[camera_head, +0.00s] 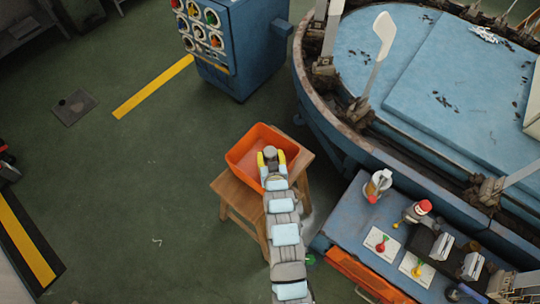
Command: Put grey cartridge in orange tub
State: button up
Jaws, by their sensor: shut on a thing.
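The orange tub (238,153) stands on a small wooden stool (233,194) near the middle of the view. My gripper (270,156), with yellow fingers, is over the right part of the tub's opening. It is shut on the grey cartridge (270,151), whose round grey end shows between the fingertips. I cannot tell how high above the tub's floor the cartridge is. My arm hides the tub's near right side and part of the stool.
A blue bench (345,215) at the lower right carries a jar (378,183), white cards and a red-capped item (423,207). A large round blue machine (400,130) fills the upper right. A blue control cabinet (245,50) stands behind. The green floor at left is mostly clear.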

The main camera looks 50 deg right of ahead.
jog(key=shift+f, duration=0.15)
jog(key=o, duration=1.1)
jog(key=shift+s+a+r, duration=0.1)
jog(key=shift+s+r, duration=0.05)
jog(key=shift+r, duration=0.2)
jog(key=shift+p+v, duration=0.7)
jog(key=shift+v, duration=5.05)
jog(key=shift+a+f, duration=0.1)
